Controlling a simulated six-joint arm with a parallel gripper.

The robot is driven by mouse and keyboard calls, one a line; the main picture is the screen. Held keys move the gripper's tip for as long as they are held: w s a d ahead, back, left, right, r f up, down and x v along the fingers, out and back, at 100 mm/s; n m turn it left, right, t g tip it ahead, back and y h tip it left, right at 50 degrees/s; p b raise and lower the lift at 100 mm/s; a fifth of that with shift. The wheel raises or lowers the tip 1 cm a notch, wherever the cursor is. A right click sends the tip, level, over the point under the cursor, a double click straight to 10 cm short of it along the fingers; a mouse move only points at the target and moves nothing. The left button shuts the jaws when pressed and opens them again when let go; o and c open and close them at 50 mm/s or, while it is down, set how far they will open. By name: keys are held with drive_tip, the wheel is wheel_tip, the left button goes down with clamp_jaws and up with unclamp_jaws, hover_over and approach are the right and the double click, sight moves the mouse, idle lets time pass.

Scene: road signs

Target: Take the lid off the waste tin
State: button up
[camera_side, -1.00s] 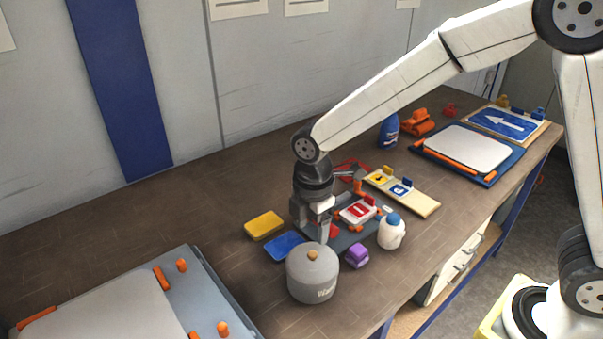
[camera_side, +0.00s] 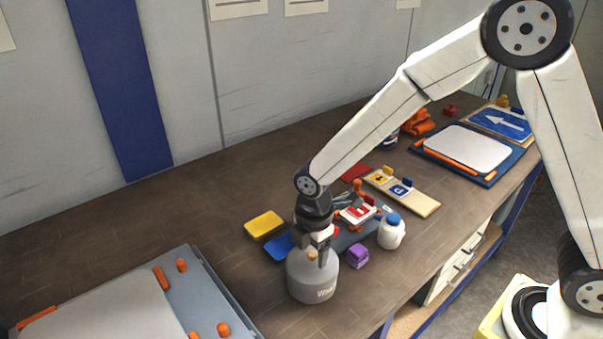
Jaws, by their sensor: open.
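The waste tin (camera_side: 312,283) is a grey round tin with lettering on its front, standing upright near the front edge of the table. Its grey lid is on it, with a small orange-brown knob (camera_side: 311,255) on top. My gripper (camera_side: 317,256) points down right over the lid, with its fingers at the height of the knob. It is open. Whether the fingers touch the knob or lid cannot be told, and part of the lid is hidden behind them.
A purple block (camera_side: 357,256) and a white bottle with a blue cap (camera_side: 391,232) stand right of the tin. A yellow sponge (camera_side: 264,225) and a blue cloth (camera_side: 279,247) lie behind it. A grey board (camera_side: 205,290) with orange clamps lies left. The table's back left is clear.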

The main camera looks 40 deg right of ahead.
idle(0.5)
clamp_jaws()
drive_tip(key=shift+r, duration=0.8)
drive_tip(key=s+d+r, duration=0.3)
drive_tip(key=s+r, duration=0.8)
drive_tip(key=s, duration=0.2)
drive_tip(key=shift+s+d+r, duration=0.15)
drive_tip(key=shift+s+d, duration=0.05)
drive_tip(key=shift+d, duration=0.2)
